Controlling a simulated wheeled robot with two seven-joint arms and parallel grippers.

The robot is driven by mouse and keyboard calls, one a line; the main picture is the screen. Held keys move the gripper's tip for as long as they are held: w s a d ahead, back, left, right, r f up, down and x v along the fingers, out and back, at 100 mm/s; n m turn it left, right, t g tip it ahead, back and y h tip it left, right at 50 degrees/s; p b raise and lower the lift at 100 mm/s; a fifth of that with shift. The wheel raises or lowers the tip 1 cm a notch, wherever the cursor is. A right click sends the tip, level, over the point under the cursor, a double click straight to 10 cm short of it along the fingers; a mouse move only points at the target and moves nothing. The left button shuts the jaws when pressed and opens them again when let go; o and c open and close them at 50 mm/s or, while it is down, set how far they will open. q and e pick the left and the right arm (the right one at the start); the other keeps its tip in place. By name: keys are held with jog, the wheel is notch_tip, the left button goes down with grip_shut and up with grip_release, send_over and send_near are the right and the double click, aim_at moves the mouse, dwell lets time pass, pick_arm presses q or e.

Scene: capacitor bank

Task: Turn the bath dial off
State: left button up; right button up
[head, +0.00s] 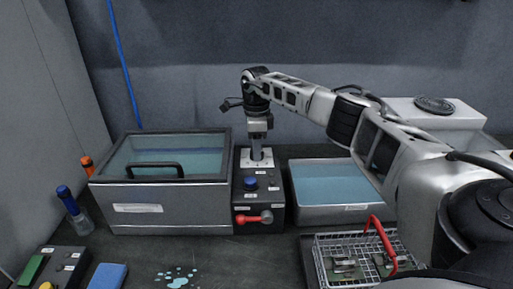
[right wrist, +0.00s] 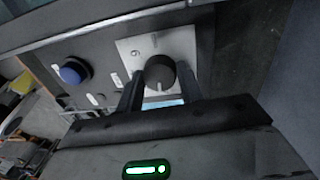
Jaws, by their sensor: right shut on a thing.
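The bath dial is a round black knob (right wrist: 160,73) with a pale pointer mark, on a light square plate (right wrist: 182,44) of the control box. In the right wrist view, my right gripper (right wrist: 160,88) has one finger on each side of the knob and is shut on it. In the head view, my right gripper (head: 257,150) reaches down onto the plate (head: 244,159) at the back of the control box (head: 240,196) and hides the knob. My left gripper is not in view.
A lidded bath (head: 165,215) stands left of the box, an open water tray (head: 322,211) right of it. The box has a blue button (head: 250,183) and red lever (head: 250,219). A wire basket (head: 330,270) with a red handle sits in front right. Drops wet the bench.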

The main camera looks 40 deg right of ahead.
jog(key=shift+n, duration=1)
jog(key=o, duration=1)
jog(key=shift+r, duration=0.15)
notch_tip(320, 180, up, 16)
jog(key=shift+w+d, duration=0.2)
jog(key=shift+w, duration=0.2)
jog(key=shift+f, duration=0.2)
